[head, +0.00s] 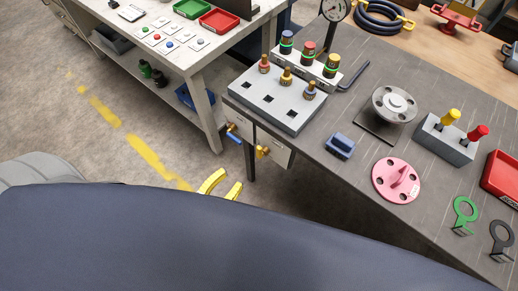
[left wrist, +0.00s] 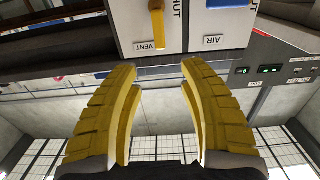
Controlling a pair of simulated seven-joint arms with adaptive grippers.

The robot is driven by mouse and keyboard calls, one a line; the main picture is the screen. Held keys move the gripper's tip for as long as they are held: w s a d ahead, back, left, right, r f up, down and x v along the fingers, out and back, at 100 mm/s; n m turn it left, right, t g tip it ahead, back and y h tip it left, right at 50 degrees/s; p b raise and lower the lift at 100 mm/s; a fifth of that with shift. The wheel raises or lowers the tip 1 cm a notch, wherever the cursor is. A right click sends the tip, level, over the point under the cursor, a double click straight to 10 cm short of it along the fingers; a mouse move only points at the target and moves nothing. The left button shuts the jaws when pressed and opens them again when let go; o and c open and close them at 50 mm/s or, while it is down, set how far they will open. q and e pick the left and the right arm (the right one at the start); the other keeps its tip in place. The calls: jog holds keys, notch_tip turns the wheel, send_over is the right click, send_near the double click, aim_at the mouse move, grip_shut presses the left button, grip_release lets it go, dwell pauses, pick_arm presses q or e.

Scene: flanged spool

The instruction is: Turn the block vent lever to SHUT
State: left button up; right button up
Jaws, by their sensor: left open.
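The vent lever is yellow and sits on a pale panel (left wrist: 205,30) under the bench corner. In the head view the lever (head: 263,152) shows small on the panel front. My left gripper (head: 222,187) has yellow fingers spread apart and empty, below the lever in the head view. In the left wrist view the open fingers (left wrist: 160,68) point toward the lever, apart from it. My right gripper is not in view.
A blue lever (head: 234,137) sits left of the vent lever in the head view. An AIR label (left wrist: 212,41) is on the same panel. The bench leg (head: 250,165) stands close by. A second bench (head: 205,90) is to the left, with open floor between.

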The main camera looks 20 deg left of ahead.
aim_at(258, 152)
pick_arm(q)
jog(key=x, duration=1.4)
jog(key=shift+w+d, duration=0.1)
jog(key=shift+w, duration=0.25)
grip_shut()
